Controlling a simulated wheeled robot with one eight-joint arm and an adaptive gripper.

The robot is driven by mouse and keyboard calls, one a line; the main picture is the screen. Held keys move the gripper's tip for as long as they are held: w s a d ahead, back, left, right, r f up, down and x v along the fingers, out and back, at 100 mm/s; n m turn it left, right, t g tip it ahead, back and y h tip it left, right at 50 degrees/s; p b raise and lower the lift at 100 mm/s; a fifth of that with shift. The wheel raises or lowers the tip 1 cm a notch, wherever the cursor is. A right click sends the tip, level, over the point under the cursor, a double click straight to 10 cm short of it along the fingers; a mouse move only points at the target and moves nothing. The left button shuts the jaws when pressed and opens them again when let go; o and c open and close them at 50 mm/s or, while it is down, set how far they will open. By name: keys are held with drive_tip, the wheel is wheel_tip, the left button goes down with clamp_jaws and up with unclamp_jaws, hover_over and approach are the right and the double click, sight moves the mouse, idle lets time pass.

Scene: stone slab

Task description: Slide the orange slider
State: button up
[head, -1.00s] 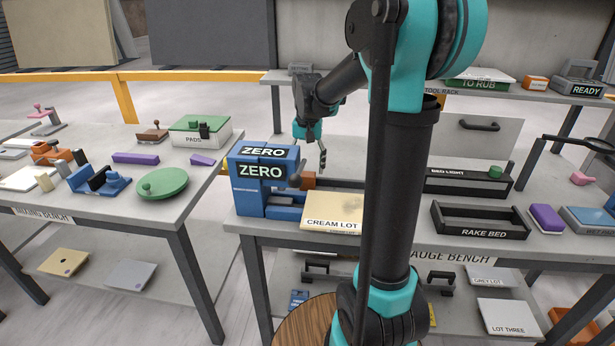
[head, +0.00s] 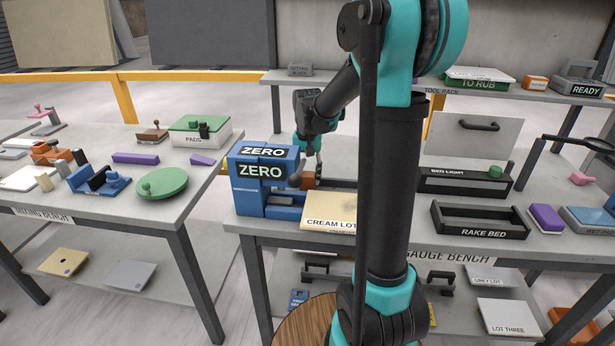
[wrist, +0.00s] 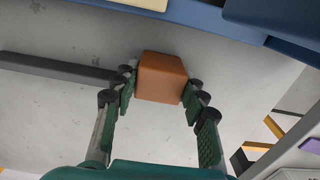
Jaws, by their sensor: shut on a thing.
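The orange slider (head: 309,181) is a small orange-brown block beside the right side of the blue ZERO stand (head: 247,196), behind the cream lot board. In the wrist view the orange slider (wrist: 161,77) sits between the fingertips of my gripper (wrist: 164,92). The gripper is shut on it, one finger on each side. In the head view my gripper (head: 312,168) points down at the slider from behind, and the fingertips are partly hidden. A dark bar (wrist: 55,68) reaches toward the slider from the left in the wrist view.
The cream lot board (head: 330,209) lies in front of the slider. A bed light tray (head: 455,182) and a rake bed tray (head: 480,221) are to the right, past my arm.

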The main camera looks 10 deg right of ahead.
clamp_jaws()
drive_tip(key=s+d, duration=0.1)
drive_tip(key=d, duration=0.2)
drive_tip(key=s+d, duration=0.1)
drive_tip(key=d, duration=0.2)
drive_tip(key=s+d, duration=0.1)
drive_tip(key=d, duration=0.2)
drive_tip(key=o, duration=1)
unclamp_jaws()
drive_tip(key=shift+c, duration=0.2)
wheel_tip(320, 180, up, 12)
